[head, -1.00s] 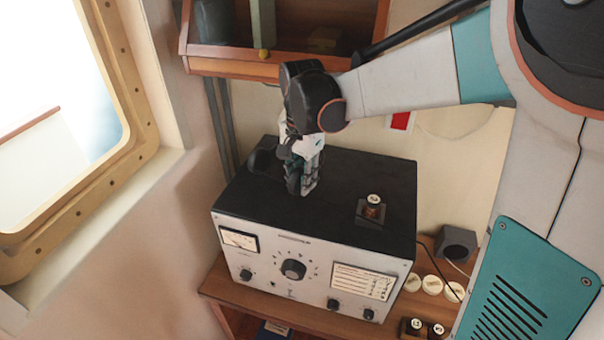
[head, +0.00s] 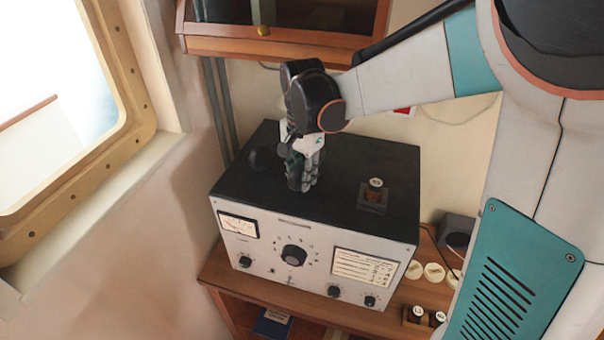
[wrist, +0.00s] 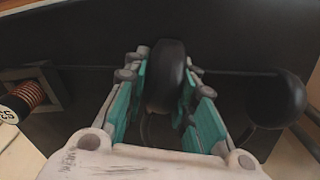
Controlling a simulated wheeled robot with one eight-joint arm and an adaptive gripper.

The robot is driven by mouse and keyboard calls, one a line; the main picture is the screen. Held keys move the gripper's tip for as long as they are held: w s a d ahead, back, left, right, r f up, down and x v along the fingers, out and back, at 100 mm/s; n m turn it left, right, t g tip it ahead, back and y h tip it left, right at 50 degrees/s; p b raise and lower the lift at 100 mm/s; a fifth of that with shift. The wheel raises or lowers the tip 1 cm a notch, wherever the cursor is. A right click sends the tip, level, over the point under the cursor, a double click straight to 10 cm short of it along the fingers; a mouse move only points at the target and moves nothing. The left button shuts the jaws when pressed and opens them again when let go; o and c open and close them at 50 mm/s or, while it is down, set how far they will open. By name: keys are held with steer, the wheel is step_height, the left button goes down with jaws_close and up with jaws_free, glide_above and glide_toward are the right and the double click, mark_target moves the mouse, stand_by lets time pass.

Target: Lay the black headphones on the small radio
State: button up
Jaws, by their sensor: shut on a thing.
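The black headphones show in the wrist view as one rounded ear cup (wrist: 168,75) between my fingers and another ear cup (wrist: 275,100) to the right. In the head view an ear cup (head: 260,158) shows left of my gripper (head: 303,185), over the black top. My gripper (wrist: 167,100) is shut on the near ear cup, pointing down. The headband is mostly hidden. A silver-fronted radio set with a black top (head: 345,160) lies under the gripper. I cannot tell whether this is the small radio, or whether the headphones touch its top.
A coil with a white cap (head: 374,192) stands on the set's right side, also at left in the wrist view (wrist: 25,100). A wooden cabinet (head: 270,38) hangs behind. A window (head: 60,90) is at left. A dark box (head: 458,230) and white discs stand at right.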

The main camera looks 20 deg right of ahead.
steer(key=shift+f+b, duration=0.3)
steer(key=shift+f, duration=0.1)
steer(key=o, duration=1)
steer(key=shift+r, duration=0.1)
